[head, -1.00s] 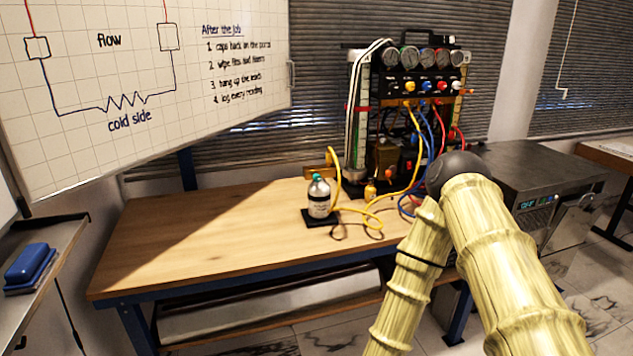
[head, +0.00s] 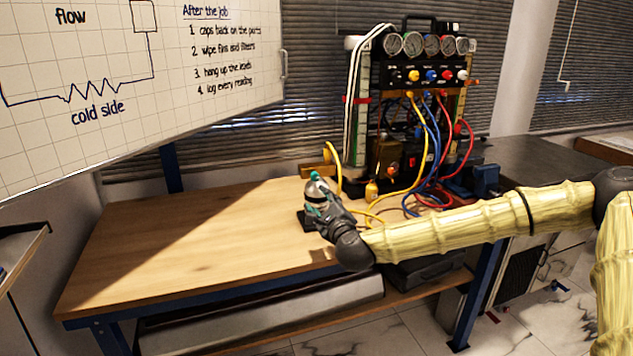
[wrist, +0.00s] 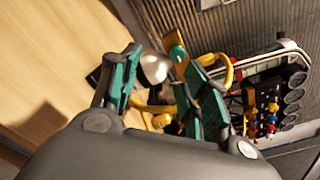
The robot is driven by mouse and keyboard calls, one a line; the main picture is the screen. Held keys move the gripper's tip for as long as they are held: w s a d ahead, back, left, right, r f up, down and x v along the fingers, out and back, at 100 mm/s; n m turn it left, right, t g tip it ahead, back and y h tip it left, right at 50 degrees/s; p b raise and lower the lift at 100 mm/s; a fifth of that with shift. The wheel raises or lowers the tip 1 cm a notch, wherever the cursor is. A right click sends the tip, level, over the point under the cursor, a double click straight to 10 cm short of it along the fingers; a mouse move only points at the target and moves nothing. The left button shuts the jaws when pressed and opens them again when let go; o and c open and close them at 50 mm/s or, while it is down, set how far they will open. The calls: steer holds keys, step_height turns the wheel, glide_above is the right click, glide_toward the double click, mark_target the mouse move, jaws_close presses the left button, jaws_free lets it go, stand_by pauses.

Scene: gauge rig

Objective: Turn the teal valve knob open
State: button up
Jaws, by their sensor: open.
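My gripper (head: 322,195) is open and has reached the small bottle near the bench's back edge. In the wrist view its two teal-padded fingers (wrist: 155,90) are spread, with the bottle's pale rounded body (wrist: 153,68) seen between them. A small teal piece (wrist: 178,52) shows against a yellow bar near the right finger. I cannot tell for certain that it is the valve knob. I cannot tell whether either finger touches anything.
The gauge rig (head: 430,75) stands behind to the right, with yellow, blue and red hoses (head: 432,150) hanging down. A yellow hose (head: 334,160) rises just behind the gripper. The wooden bench top (head: 190,235) is clear to the left. A whiteboard (head: 140,80) hangs at upper left.

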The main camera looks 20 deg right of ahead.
mark_target(316, 178)
steer(key=shift+m+h, duration=0.5)
steer(key=w, duration=0.3)
steer(key=w+d+r+p, duration=0.1)
steer(key=w, duration=0.3)
steer(key=w+d+r, duration=0.1)
steer(key=w, duration=0.3)
steer(key=shift+w+d, duration=0.1)
steer(key=shift+w, duration=0.15)
jaws_close()
